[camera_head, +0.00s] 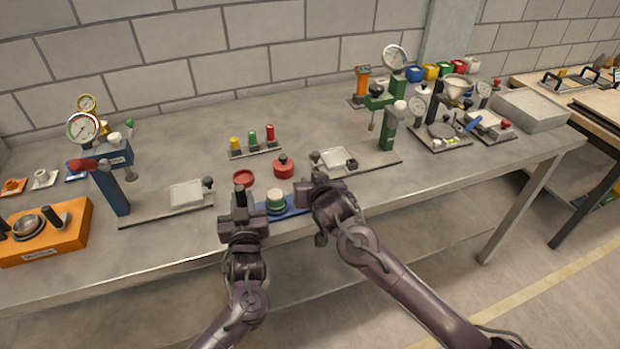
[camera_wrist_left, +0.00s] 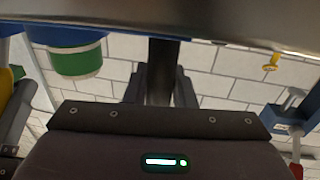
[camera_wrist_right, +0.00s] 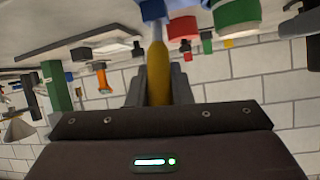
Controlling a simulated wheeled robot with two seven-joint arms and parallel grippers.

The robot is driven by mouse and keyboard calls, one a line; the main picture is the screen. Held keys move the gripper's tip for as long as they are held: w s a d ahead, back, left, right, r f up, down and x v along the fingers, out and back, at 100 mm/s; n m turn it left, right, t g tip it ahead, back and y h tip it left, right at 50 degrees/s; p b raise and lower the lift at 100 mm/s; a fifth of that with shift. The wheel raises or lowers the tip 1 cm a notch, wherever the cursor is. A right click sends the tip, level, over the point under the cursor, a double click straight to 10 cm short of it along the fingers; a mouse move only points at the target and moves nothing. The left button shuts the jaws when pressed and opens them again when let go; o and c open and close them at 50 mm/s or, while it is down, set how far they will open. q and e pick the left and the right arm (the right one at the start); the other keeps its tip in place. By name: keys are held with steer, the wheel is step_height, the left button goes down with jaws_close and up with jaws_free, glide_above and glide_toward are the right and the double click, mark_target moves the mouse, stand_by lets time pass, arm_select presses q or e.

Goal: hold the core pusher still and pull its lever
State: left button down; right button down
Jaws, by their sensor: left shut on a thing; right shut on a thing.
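The core pusher, a low blue body (camera_head: 296,212), lies near the table's front edge between my grippers, with a green and pale round piece (camera_head: 275,201) on it. My left gripper (camera_head: 240,200) is shut on a dark upright bar (camera_wrist_left: 162,70) at the pusher's left end. My right gripper (camera_head: 319,182) is shut on a yellow lever (camera_wrist_right: 158,72) at its right side; the lever meets a blue part (camera_wrist_right: 153,10). In the head view the grippers hide the pusher's ends and the lever. The green and pale piece also shows in the left wrist view (camera_wrist_left: 77,62).
A red ring (camera_head: 243,178) and a red knobbed piece (camera_head: 284,168) lie just behind. A blue press (camera_head: 113,187) stands left, a green press (camera_head: 390,130) right. An orange box (camera_head: 50,238) sits at far left. Bare table (camera_head: 320,120) lies toward the wall.

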arm_select(q)
steer(key=shift+a, duration=0.1)
arm_select(e)
steer(key=shift+s+d+f+t, duration=0.1)
steer(key=shift+s+f+t, duration=0.3)
steer(key=shift+t, duration=0.1)
steer(key=c, duration=1.3)
jaws_free()
steer(key=shift+r, duration=0.1)
steer(key=v, duration=1.2)
arm_select(q)
steer(key=c, duration=1.1)
jaws_free()
steer(key=shift+c, duration=0.2)
